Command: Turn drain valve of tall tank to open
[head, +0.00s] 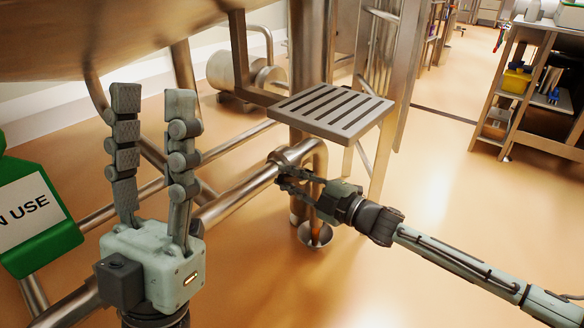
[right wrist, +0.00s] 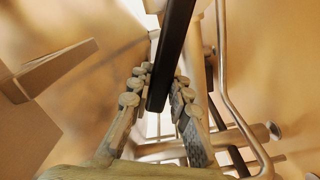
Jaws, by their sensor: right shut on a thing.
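The drain valve sits on the steel pipework, where a horizontal pipe (head: 235,195) meets a bend. Its black bar-shaped handle (right wrist: 174,45) shows in the right wrist view, running between my right gripper's fingers. My right gripper (head: 284,177) reaches in from the right below the grated step and is shut on this handle. In the head view the fingers and pipe largely hide the handle. My left gripper (head: 153,100) is raised at the left, fingers up and apart, empty. A large steel vessel (head: 130,35) hangs overhead; I cannot tell whether it is the tall tank.
A slotted metal step (head: 332,110) sits just above my right gripper. A small drain funnel (head: 315,238) stands below the pipe bend. A green sign (head: 38,212) hangs at the far left, near my left gripper. A shelf rack (head: 500,100) stands at the right; the floor before it is clear.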

